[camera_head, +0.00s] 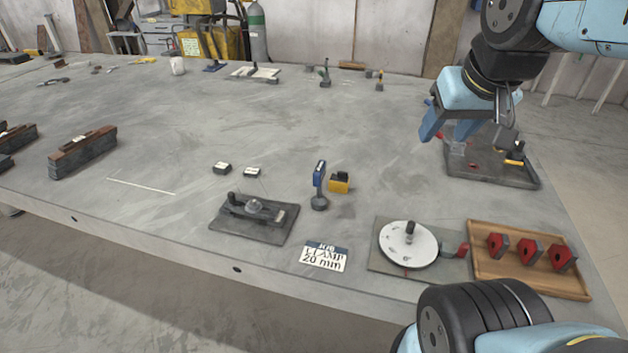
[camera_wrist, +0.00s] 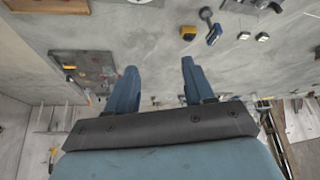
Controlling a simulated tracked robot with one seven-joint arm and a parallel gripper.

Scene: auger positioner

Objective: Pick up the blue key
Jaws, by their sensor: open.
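The blue key (camera_head: 319,175) appears to be the blue upright piece on a round grey base, near the middle front of the table. It also shows in the wrist view (camera_wrist: 214,35), near the top, beyond my fingers. My gripper (camera_head: 449,128) is open and empty above the table's right side, close to a dark fixture plate (camera_head: 490,177). It is well to the right of the key and farther back. In the wrist view, the two blue fingers (camera_wrist: 159,68) are spread with bare table between them.
A yellow block (camera_head: 340,184) stands just right of the key. A dark clamp plate (camera_head: 250,232), a label card (camera_head: 323,257), a white disc (camera_head: 408,244) and a wooden tray (camera_head: 530,288) with red pieces lie near the front edge. The table's middle is clear.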

